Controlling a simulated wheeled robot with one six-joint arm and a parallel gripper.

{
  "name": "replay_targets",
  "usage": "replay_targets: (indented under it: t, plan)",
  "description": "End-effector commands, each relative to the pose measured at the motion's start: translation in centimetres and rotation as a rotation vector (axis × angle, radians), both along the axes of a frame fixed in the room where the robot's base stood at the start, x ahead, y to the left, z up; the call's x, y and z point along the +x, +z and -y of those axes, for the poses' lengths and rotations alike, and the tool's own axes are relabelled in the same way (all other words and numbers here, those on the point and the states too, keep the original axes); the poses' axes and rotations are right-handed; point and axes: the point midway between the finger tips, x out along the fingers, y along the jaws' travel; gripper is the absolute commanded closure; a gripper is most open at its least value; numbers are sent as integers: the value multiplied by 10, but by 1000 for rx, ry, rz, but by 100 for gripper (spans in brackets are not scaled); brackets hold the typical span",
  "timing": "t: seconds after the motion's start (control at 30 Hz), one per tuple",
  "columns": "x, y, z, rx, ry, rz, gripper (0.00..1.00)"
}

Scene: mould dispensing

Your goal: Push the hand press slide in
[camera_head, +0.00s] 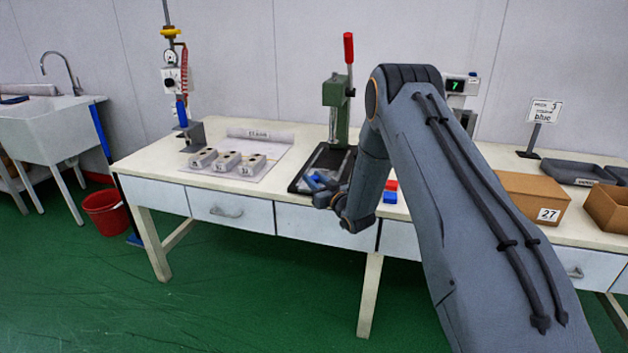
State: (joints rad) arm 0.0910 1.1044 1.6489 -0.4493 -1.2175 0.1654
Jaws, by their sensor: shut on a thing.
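The hand press (337,104) is green with a red-tipped lever standing up, at the back of the table near the middle. Its dark slide (312,166) extends forward from under the press towards the table's front edge. My gripper (318,184) is at the slide's front end, low over the table edge, and is shut on the slide's front. The exact grip is small and partly hidden by my wrist.
Three grey moulds (227,162) sit on a mat left of the slide. A dispenser stand (183,90) stands behind them. Red and blue blocks (390,191) lie right of my wrist. A cardboard box (532,197) marked 27 and grey trays (575,172) are farther right.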

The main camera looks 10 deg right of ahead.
Motion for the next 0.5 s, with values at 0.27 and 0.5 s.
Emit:
replay_targets:
  t: [0.27,0.5]
  plan:
    - [21,-2,10,0,0,3,100]
    - [37,0,18,0,0,2,100]
